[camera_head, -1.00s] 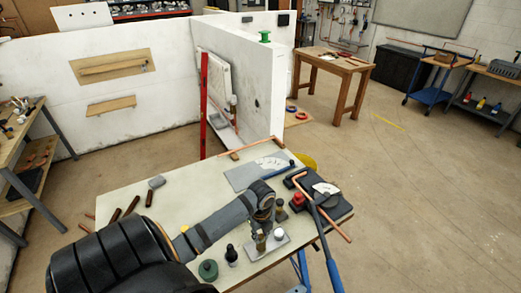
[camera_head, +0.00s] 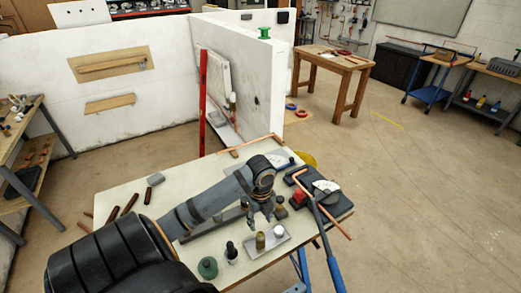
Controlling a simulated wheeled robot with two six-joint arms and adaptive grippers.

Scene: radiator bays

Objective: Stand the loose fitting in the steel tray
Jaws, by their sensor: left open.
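The steel tray (camera_head: 252,257) is a small pale plate on the bench near its front edge. A brass-coloured fitting (camera_head: 260,242) stands upright on it, beside a white-topped piece (camera_head: 279,231). My left gripper (camera_head: 262,220) is open, pointing down just behind and above the brass fitting, apart from it and with nothing visible between its fingers. Another brass-coloured piece (camera_head: 280,205) stands behind the tray, just right of the gripper. My right gripper is not in view.
A black-topped piece (camera_head: 231,252) and a green round piece (camera_head: 207,267) stand left of the tray. Brown tubes (camera_head: 129,204) lie at the bench's left. A blue-handled bender (camera_head: 329,243) and a copper pipe (camera_head: 333,218) are at the right edge.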

